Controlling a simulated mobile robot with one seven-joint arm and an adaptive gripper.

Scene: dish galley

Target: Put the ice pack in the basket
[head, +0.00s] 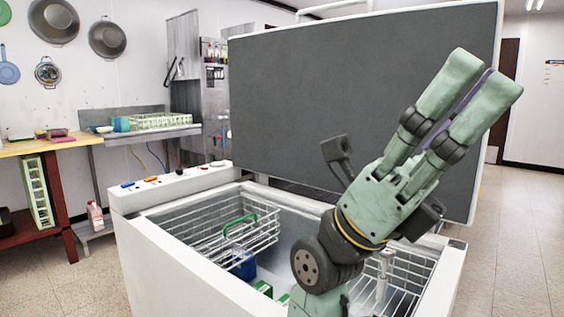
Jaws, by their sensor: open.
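An open white chest freezer (200,273) stands in front of me. A wire basket (190,240) hangs in its left part, with a green bar-like item (240,224) at it. More wire racking (410,268) shows at the right, partly behind my arm. A blue item (243,268) lies low in the freezer, partly hidden by the basket; I cannot tell whether it is the ice pack. My gripper (487,77) is raised above the freezer's right side, pointing up and right in front of the dark lid. It is open; a purple strip shows between its fingers.
Green-and-white boxes (263,288) lie on the freezer floor. Small coloured items, one blue (127,184), sit along its back left rim. The raised lid (330,95) blocks the space behind. A wooden table (45,147) stands at the left. Floor is clear at the right.

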